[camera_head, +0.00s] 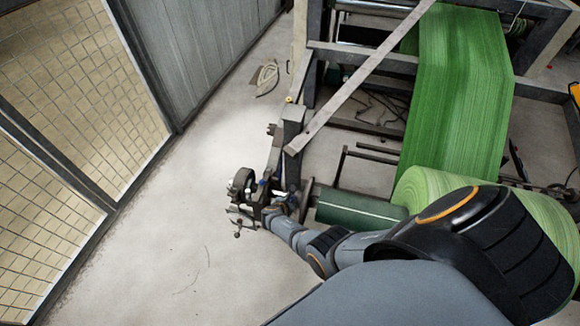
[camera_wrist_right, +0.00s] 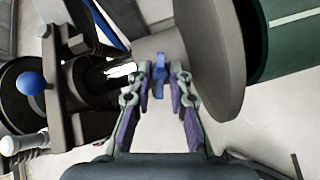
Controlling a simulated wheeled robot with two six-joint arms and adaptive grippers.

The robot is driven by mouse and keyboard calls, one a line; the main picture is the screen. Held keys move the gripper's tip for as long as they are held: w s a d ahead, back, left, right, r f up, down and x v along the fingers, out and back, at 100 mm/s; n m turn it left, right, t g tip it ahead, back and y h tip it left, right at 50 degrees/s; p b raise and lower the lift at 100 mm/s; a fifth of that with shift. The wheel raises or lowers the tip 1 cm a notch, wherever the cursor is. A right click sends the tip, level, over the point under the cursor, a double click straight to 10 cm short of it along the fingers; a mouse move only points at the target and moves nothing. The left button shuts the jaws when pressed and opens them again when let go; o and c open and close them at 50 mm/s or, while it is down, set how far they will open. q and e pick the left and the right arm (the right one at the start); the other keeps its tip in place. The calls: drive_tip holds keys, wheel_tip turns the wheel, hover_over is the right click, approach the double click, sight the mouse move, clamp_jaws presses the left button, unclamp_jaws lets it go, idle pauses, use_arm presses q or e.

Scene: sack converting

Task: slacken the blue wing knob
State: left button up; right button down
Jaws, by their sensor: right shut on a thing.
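The blue wing knob (camera_wrist_right: 159,82) shows in the middle of the right wrist view, upright between the two fingertips of my right gripper (camera_wrist_right: 159,70). The fingers are closed in on it from both sides. In the head view my right gripper (camera_head: 270,212) is at the machine's end fitting, small and partly hidden by its own wrist, and I cannot make out the wing knob there. My left gripper is in neither view.
A dark round flange (camera_wrist_right: 215,60) stands close right of the fingers. A blue ball (camera_wrist_right: 30,84) on a black part is at left. In the head view, a green roll (camera_head: 440,190) and machine frame are at right, a mesh fence (camera_head: 70,95) at left, clear floor (camera_head: 160,235) between.

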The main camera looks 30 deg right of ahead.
drive_tip(key=n, duration=0.2)
drive_tip(key=n+p, duration=0.1)
drive_tip(key=n, duration=0.1)
drive_tip(key=shift+s+d+n+t+y, duration=0.1)
drive_tip(key=shift+s+n+t+y, duration=0.1)
drive_tip(key=shift+n+t+y, duration=0.2)
drive_tip(key=n+p, duration=0.1)
drive_tip(key=n, duration=0.3)
drive_tip(key=shift+d+t+y+p, duration=0.1)
drive_tip(key=shift+t+y+p, duration=0.2)
drive_tip(key=shift+p, duration=0.05)
drive_tip(key=n+y+p, duration=0.1)
drive_tip(key=n, duration=0.3)
drive_tip(key=shift+s+d+r+n, duration=0.1)
drive_tip(key=shift+n, duration=0.2)
drive_tip(key=shift+n+y+p, duration=0.4)
drive_tip(key=shift+n+p, duration=0.25)
drive_tip(key=shift+n, duration=1.25)
drive_tip(key=c, duration=1.3)
unclamp_jaws()
drive_tip(key=shift+o, duration=0.2)
drive_tip(key=shift+r, duration=0.1)
